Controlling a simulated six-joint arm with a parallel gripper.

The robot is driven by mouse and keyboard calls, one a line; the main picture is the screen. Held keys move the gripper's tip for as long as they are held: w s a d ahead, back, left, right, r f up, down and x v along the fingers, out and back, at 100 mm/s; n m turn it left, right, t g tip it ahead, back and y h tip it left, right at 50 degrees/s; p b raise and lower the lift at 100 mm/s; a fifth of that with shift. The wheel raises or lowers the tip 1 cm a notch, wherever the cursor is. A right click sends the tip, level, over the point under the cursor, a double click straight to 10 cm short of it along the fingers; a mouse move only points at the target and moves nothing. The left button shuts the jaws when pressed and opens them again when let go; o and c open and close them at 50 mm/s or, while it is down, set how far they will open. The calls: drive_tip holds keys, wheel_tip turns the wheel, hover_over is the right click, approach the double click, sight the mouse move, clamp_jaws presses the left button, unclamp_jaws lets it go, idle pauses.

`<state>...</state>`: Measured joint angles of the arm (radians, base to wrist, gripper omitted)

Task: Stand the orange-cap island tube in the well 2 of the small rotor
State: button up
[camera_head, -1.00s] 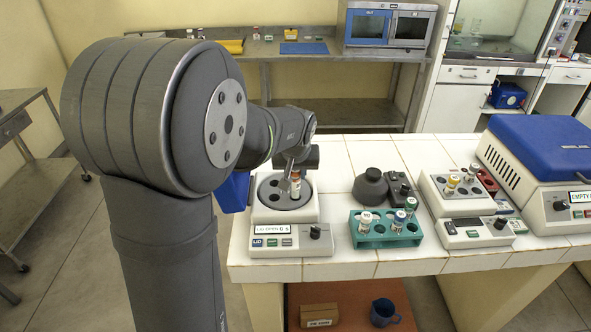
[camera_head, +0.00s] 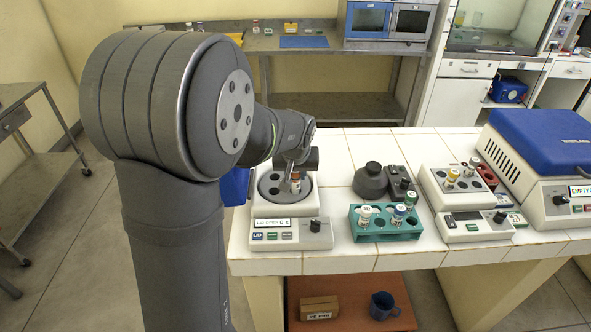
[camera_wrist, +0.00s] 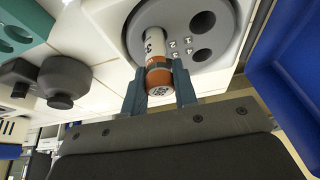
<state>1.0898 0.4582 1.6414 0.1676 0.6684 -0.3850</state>
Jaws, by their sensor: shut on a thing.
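The orange-cap tube (camera_wrist: 154,45) is white with an orange cap (camera_wrist: 161,78). My gripper (camera_wrist: 158,72) is shut on it near the cap, one finger on each side. The tube also shows in the head view (camera_head: 295,184), upright over the small rotor (camera_head: 271,195). The grey rotor disc (camera_wrist: 225,42) has dark round wells, two of them clear to the right of the tube in the wrist view, with small number labels near its centre. The tube's lower end overlaps the rotor; whether it is inside a well, and which, I cannot tell.
The rotor's machine has a front panel (camera_head: 285,234) with a display and knob. To its right stand a teal rack (camera_head: 372,236) with several tubes, a dark grey round device (camera_head: 370,181) and another white device with tubes (camera_head: 466,232). A blue panel (camera_wrist: 285,75) is close on the right in the wrist view.

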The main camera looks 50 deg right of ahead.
drive_tip(key=shift+f, duration=0.85)
drive_tip(key=o, duration=1.4)
drive_tip(key=shift+r, duration=3.75)
